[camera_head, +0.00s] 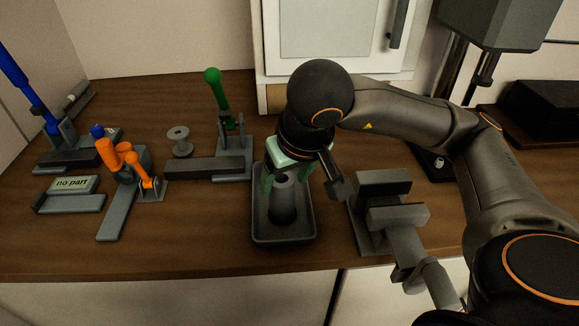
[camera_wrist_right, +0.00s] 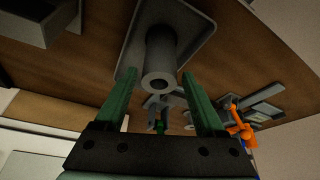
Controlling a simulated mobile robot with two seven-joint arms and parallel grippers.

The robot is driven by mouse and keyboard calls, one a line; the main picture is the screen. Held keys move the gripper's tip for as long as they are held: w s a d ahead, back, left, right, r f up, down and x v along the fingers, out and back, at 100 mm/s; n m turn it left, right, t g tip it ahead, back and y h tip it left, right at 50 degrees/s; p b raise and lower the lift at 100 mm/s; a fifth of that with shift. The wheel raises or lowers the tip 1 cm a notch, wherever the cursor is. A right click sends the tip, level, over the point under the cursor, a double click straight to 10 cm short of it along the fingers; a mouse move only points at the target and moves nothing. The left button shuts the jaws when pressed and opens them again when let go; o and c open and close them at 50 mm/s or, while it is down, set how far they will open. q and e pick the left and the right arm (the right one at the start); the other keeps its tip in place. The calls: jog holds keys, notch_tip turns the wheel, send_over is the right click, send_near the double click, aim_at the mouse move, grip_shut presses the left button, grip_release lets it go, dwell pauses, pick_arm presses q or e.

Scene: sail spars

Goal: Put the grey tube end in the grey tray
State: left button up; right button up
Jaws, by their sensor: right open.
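The grey tube end (camera_head: 283,207) stands upright in the grey tray (camera_head: 260,232), near its middle. In the right wrist view the tube end (camera_wrist_right: 161,55) shows its round open end toward me, and the tray (camera_wrist_right: 201,42) lies beyond it. My right gripper (camera_head: 287,182) is above the tray at the top of the tube end. Its two green fingers (camera_wrist_right: 158,77) are spread apart, with the tube end's open end between and just beyond their tips. Nothing is held between them. My left gripper is not in view.
A grey vise-like block (camera_head: 383,215) stands right of the tray. To the left are a green-handled clamp (camera_head: 217,95), a grey spool (camera_head: 179,142), an orange clamp (camera_head: 125,160) and a "no part" sign (camera_head: 72,184). Bare wood shows in front of the orange clamp.

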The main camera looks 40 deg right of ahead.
jog(key=shift+v, duration=2)
jog(key=shift+f, duration=0.1)
